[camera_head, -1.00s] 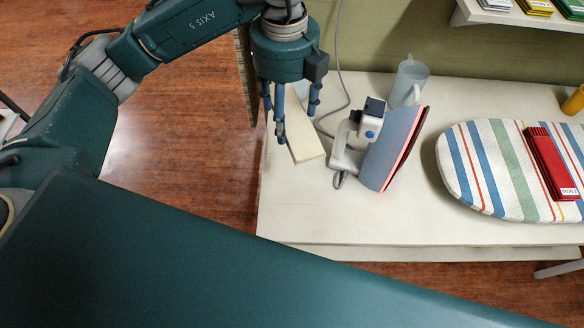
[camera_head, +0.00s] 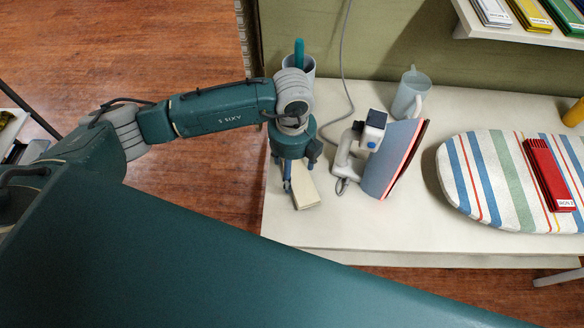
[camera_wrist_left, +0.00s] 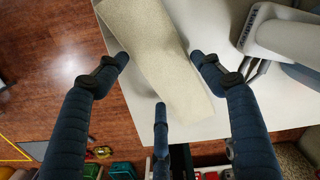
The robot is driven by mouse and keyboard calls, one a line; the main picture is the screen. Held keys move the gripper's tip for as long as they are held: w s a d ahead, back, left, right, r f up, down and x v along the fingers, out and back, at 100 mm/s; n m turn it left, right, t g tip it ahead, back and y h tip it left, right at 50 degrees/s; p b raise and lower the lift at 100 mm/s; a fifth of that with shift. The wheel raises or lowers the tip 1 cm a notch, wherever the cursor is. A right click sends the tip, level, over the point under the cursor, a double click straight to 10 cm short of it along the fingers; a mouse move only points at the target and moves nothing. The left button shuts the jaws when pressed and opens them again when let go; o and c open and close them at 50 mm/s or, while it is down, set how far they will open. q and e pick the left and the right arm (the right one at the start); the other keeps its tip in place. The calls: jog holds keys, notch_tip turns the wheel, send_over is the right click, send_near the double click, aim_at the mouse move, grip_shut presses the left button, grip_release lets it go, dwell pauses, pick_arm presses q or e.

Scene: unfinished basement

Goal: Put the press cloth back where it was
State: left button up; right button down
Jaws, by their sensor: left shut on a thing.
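The press cloth seems to be the cream, flat strip (camera_head: 308,194) near the left end of the white table (camera_head: 350,225). My left gripper (camera_head: 287,180) points down over it and is shut on it. In the left wrist view the cloth (camera_wrist_left: 165,60) runs between the fingers (camera_wrist_left: 160,75), with bare floor to the left and the white table under and to the right. I cannot tell whether the cloth touches the table. Its far end is hidden behind the gripper in the head view. My right gripper is not in view.
A steam iron (camera_head: 390,160) with a cord stands upright close right of the cloth. Behind are a translucent jug (camera_head: 410,92) and a grey cup (camera_head: 308,68). A striped ironing board (camera_head: 480,180) carries a red folded item (camera_head: 548,175). The table front is clear.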

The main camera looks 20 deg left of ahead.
aim_at(293, 172)
pick_arm(q)
jog(key=shift+f, duration=0.65)
jog(key=shift+f, duration=0.25)
jog(key=o, duration=1)
jog(key=shift+r, duration=0.1)
jog(key=shift+r, duration=0.3)
notch_tip(293, 172, up, 12)
jog(key=b, duration=0.2)
jog(key=shift+b, duration=0.4)
